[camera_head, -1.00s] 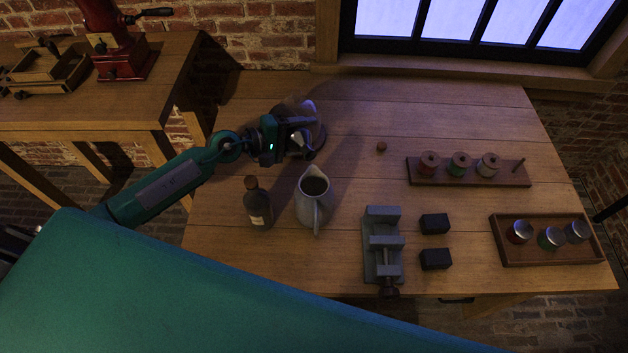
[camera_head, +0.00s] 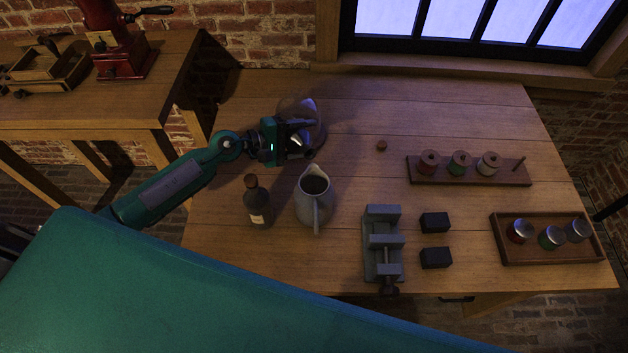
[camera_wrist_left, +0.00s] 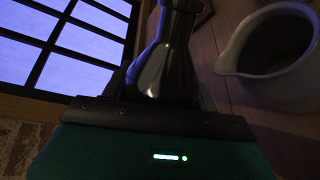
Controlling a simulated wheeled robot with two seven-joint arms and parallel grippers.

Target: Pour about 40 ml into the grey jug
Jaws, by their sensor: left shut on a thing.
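The grey jug (camera_head: 308,207) stands upright on the table, its spout toward the back and its handle toward the front. Its mouth also shows in the left wrist view (camera_wrist_left: 225,62); the inside is dark and I cannot tell the level. My left gripper (camera_head: 300,138) is behind the jug, apart from it, shut on a clear glass vessel (camera_head: 296,106). In the left wrist view this vessel (camera_wrist_left: 172,60) sits between the fingers, dark and glossy. Its contents and exact tilt are hard to tell. My right gripper is not in view.
A dark corked bottle (camera_head: 258,208) stands left of the jug. A grey vise (camera_head: 382,245) and two black blocks (camera_head: 435,223) are to its right. A spool rack (camera_head: 470,174) and a tray of jars (camera_head: 550,252) stand farther right.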

